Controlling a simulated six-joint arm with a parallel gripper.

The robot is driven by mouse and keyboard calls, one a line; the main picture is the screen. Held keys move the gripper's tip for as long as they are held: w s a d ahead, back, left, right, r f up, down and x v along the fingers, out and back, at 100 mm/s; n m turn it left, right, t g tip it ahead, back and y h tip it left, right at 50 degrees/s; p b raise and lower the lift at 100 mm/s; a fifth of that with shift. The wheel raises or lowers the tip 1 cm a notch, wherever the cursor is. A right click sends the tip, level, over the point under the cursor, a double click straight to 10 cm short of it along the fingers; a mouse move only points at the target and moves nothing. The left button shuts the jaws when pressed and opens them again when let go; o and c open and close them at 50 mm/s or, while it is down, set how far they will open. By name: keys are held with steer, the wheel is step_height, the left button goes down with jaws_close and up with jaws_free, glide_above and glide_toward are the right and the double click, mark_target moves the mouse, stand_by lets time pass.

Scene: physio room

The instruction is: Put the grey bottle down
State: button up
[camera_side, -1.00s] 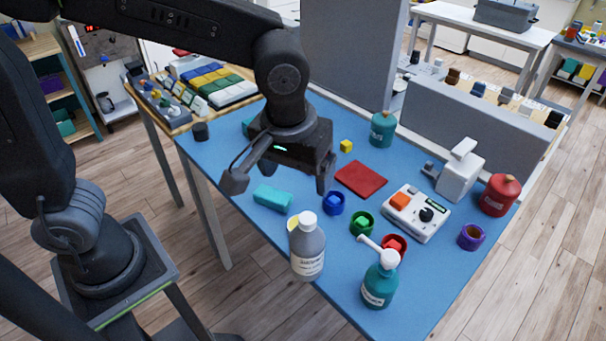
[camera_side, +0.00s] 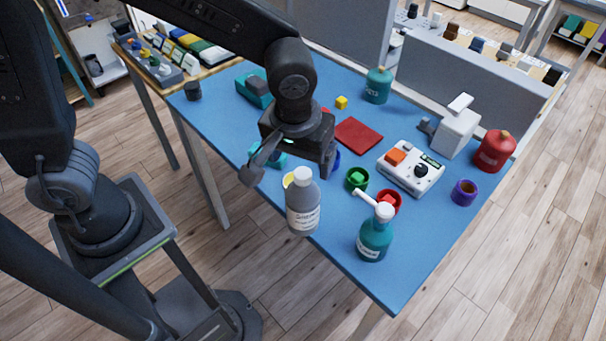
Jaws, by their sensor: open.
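The grey bottle (camera_side: 303,207) has a white cap and a white label. It stands upright at the near left edge of the blue table (camera_side: 320,262), and nothing grips it. My gripper (camera_side: 291,168) is open, with its two dark fingers spread and pointing down. In the picture it is just above and behind the bottle, and the white cap shows low between the fingertips. How far apart they are in depth is hard to tell. The gripper partly hides a teal block (camera_side: 268,153) and a blue cup (camera_side: 337,160).
A teal spray bottle (camera_side: 374,240) stands close to the right of the grey bottle. Green (camera_side: 357,180) and red (camera_side: 390,200) cups, a white control box (camera_side: 411,168) and a red mat (camera_side: 358,135) lie behind. Bare table shows at the near right.

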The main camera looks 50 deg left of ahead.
mark_target(302, 173)
steer(key=f, duration=0.4)
steer(key=w+f, duration=0.1)
steer(key=f, duration=0.2)
steer(key=shift+a+f, duration=0.1)
steer(key=shift+a, duration=0.1)
steer(key=shift+c, duration=0.5)
steer(key=c, duration=1.2)
steer(key=w+d, duration=0.3)
steer(key=w, duration=0.3)
steer(key=shift+d, duration=0.35)
steer(key=o, duration=1.2)
steer(key=shift+o, duration=0.8)
step_height(302, 173, up, 14)
steer(key=s, duration=0.2)
steer(key=shift+d+f, duration=0.2)
steer(key=shift+f, duration=0.05)
steer(key=shift+s, duration=0.1)
